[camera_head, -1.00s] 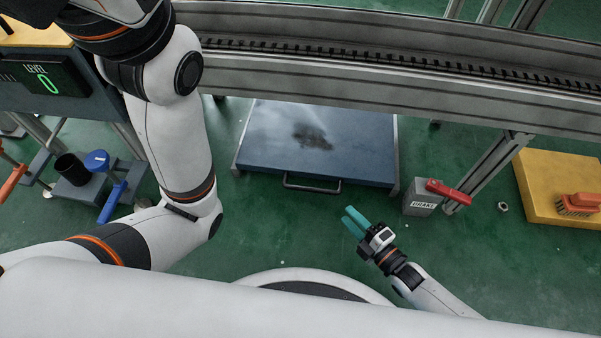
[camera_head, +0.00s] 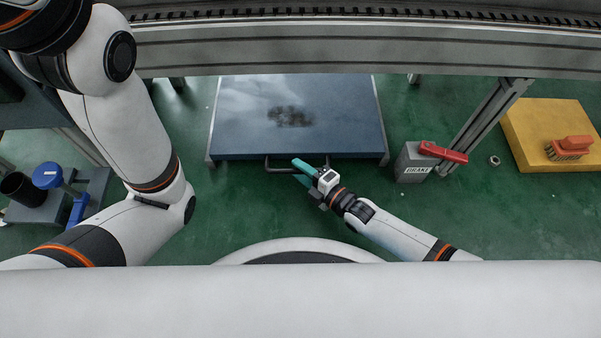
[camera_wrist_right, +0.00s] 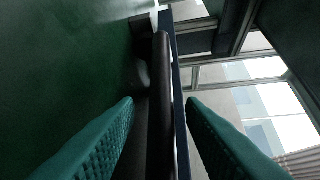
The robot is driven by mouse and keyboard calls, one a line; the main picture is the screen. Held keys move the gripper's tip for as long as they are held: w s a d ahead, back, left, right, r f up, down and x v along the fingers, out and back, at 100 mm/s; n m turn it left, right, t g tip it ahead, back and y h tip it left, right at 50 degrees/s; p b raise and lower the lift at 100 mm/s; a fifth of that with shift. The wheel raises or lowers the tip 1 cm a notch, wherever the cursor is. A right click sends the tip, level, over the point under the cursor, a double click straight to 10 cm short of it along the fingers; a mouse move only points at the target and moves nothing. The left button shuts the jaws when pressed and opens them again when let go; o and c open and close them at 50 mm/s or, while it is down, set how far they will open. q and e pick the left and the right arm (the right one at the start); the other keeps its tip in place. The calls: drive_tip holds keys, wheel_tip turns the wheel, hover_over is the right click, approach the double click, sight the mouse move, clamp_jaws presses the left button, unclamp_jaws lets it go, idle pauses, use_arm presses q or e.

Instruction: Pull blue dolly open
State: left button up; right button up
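The blue dolly (camera_head: 250,130) is a low, flat platform with a dark smudge on top, and its back part lies under the conveyor frame. Its dark handle (camera_head: 283,170) sticks out at the front edge. My right gripper (camera_head: 301,170) is at the right part of this handle. In the right wrist view, the handle bar (camera_wrist_right: 162,100) runs between the two teal fingers of the right gripper (camera_wrist_right: 159,106). The fingers are apart, with a gap visible on the left side of the bar. My left arm shows at the left, but its gripper is out of view.
A grey brake box (camera_head: 412,165) with a red lever (camera_head: 443,152) stands right of the dolly. A yellow platform (camera_head: 530,125) carries an orange brush (camera_head: 570,148). A nut (camera_head: 494,160) lies on the floor. The conveyor frame (camera_head: 360,50) spans above. Green floor in front is clear.

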drive_tip(key=shift+w+a, duration=0.2)
clamp_jaws()
